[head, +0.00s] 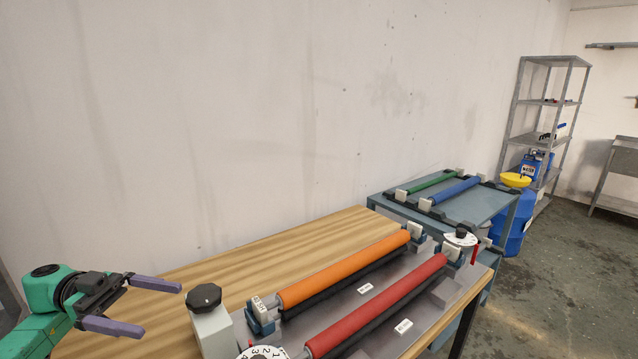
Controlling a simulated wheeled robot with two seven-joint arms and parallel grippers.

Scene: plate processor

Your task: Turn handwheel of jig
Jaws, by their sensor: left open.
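The jig on the wooden table has a grey plate (440,313) carrying an orange roller (345,268) and a red roller (378,305). A black knob (204,296) sits on a light block at its left end. A white numbered dial (264,352) is cut off by the bottom edge, and another white dial (460,238) is at the far right end. I cannot tell which of these is the handwheel. My left gripper (160,309), with purple fingers, is open and empty, left of the black knob and apart from it. My right gripper is not in view.
The wooden table top (250,261) is clear behind the rollers. A blue-grey table (470,205) with a green and a blue roller stands beyond. A wall runs along the back. A metal shelf (512,100) and a blue barrel (516,232) are at the right.

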